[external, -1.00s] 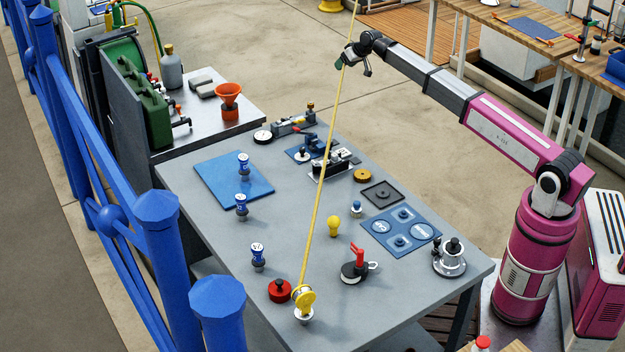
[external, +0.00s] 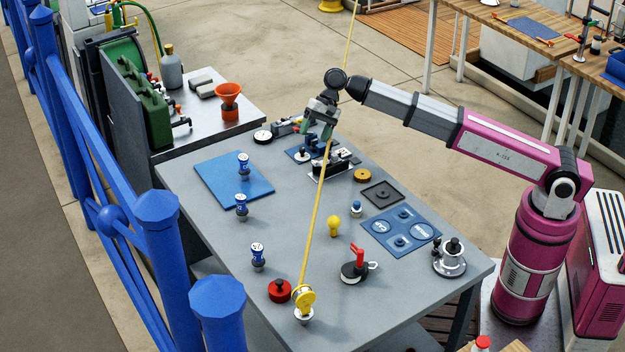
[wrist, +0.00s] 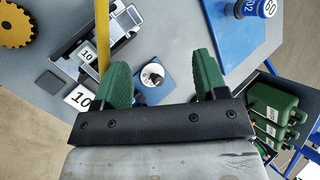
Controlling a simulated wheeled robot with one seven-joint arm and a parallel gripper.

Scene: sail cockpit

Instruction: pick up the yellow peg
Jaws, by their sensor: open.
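The yellow peg (external: 333,226), with a rounded head, stands upright on the grey table (external: 215,228) near its middle, in the external view. It does not show in the wrist view. My gripper (external: 316,130) is open and empty above the far part of the table, well behind the peg. In the wrist view its green fingers (wrist: 163,78) are apart, over a small white piece with a dark knob (wrist: 152,76) on a blue plate.
A taut yellow rope (external: 322,185) slants past my gripper down to a yellow pulley (external: 304,298) at the front. A small blue-and-white knob (external: 356,208), a red-handled device (external: 355,265) and a blue panel (external: 388,232) stand near the peg. Bare table lies left of it.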

